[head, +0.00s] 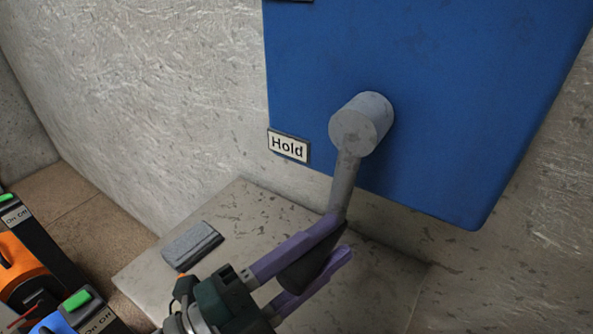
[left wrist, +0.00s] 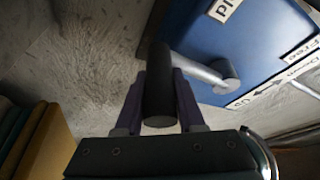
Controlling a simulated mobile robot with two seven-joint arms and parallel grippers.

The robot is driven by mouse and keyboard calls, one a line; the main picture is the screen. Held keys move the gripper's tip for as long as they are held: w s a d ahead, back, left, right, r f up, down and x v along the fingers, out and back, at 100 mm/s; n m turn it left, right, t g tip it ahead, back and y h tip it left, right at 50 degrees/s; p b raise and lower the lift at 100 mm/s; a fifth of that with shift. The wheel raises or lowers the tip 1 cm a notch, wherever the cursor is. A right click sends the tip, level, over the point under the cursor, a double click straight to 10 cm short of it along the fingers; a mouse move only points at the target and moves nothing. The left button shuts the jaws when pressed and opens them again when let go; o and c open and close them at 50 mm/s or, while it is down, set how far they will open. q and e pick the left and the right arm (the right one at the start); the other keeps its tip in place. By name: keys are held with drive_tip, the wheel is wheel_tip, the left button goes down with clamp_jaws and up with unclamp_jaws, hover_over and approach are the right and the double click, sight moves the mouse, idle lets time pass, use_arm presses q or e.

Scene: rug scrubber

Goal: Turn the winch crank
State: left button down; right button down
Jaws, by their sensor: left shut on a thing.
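The winch crank has a grey hub (head: 362,124) on a blue wall panel (head: 430,90). Its arm hangs down from the hub, leaning slightly left, and ends in a dark handle (head: 308,268). My left gripper (head: 335,238) has its purple fingers on both sides of that handle and is shut on it. In the left wrist view the dark handle (left wrist: 159,90) stands between the two fingers, with the crank arm (left wrist: 200,70) running right to the hub. The fingers cover part of the handle in the head view. My right gripper is not in view.
A "Hold" label (head: 288,145) sits at the panel's left edge. Orange and black devices with green switches (head: 76,299) stand at lower left. A concrete wall (head: 150,90) is behind.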

use_arm(q)
drive_tip(key=shift+w+d+r, duration=0.15)
drive_tip(key=shift+d+r, duration=0.1)
drive_tip(key=shift+r, duration=0.3)
drive_tip(key=c, duration=0.5)
unclamp_jaws()
drive_tip(key=shift+a, duration=0.1)
drive_tip(key=shift+a+f+p, duration=0.1)
drive_tip(key=shift+a+p, duration=0.2)
drive_tip(key=shift+a, duration=0.2)
drive_tip(key=v, duration=0.9)
drive_tip(key=shift+s+f+p, duration=0.3)
drive_tip(key=shift+s+p, duration=0.1)
drive_tip(key=shift+s, duration=0.05)
